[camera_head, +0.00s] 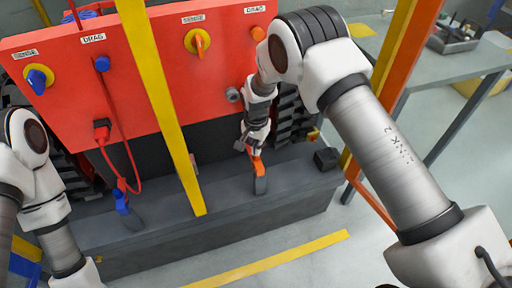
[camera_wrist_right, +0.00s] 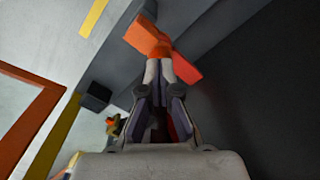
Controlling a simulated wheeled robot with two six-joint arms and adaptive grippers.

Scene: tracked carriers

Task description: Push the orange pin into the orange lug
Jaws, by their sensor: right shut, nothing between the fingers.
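An orange part (camera_head: 258,165) stands on a short grey post on the dark grey sill, below the red panel. I take it for the orange lug; I cannot clearly tell the pin from it. My right gripper (camera_head: 253,149) points down just above the orange part. Its fingers (camera_wrist_right: 166,72) are shut and empty, with the tips at or very near the orange pieces; contact is unclear. My left arm is at the left edge, its gripper out of view.
The red panel (camera_head: 65,75) carries a blue knob, an orange knob (camera_head: 197,41) and red cables. A blue lug (camera_head: 122,202) stands on the sill at left. A yellow post (camera_head: 155,90) crosses in front. A black block (camera_head: 326,159) sits at the sill's right end.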

